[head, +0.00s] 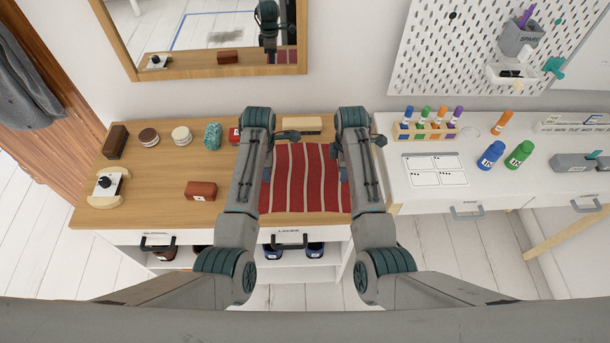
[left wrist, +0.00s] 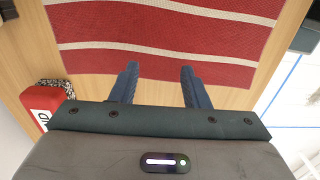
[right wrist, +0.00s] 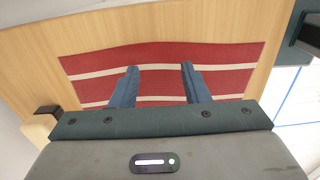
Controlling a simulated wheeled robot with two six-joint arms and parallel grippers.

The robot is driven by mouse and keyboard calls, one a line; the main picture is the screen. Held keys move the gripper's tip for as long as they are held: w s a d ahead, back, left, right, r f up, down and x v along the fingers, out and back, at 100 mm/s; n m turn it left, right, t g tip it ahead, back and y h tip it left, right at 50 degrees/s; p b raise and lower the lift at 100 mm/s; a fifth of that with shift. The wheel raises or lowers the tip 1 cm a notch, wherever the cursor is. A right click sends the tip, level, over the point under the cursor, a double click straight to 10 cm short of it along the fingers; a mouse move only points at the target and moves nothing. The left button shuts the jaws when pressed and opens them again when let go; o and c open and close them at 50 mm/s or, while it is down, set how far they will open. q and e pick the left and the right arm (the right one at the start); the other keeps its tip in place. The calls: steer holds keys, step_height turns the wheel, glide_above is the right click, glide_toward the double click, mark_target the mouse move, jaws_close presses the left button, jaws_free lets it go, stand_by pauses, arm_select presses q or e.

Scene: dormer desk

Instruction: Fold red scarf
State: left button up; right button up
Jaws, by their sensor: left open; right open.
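The red scarf (head: 308,180), with pale stripes, lies spread out flat on the wooden desk top. My left gripper (left wrist: 160,70) is open and empty; in the left wrist view its fingertips overlap the edge of the scarf (left wrist: 160,30). My right gripper (right wrist: 160,70) is open and empty; in the right wrist view its fingers overlap the striped scarf (right wrist: 230,55). In the head view my arms cover the scarf's left and right edges. I cannot tell whether any fingertip touches the cloth.
A red box (left wrist: 38,106) stands near the scarf. A pale wooden block (head: 302,125) lies behind the scarf. A reddish-brown block (head: 200,191), a brush-like object (head: 107,187) and tins are on the desk's left part. The white desk (head: 420,195) adjoins on the right.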

arm_select(q)
steer(key=shift+f, duration=0.65)
arm_select(e)
steer(key=shift+f, duration=0.65)
arm_select(q)
steer(key=shift+f, duration=0.2)
arm_select(e)
steer(key=shift+f, duration=0.2)
arm_select(q)
steer(key=shift+r, duration=0.1)
arm_select(e)
steer(key=shift+r, duration=0.1)
arm_select(q)
steer(key=shift+c, duration=0.3)
arm_select(e)
steer(key=shift+c, duration=0.3)
arm_select(q)
jaws_close()
arm_select(e)
jaws_close()
arm_select(q)
steer(key=shift+r, duration=0.1)
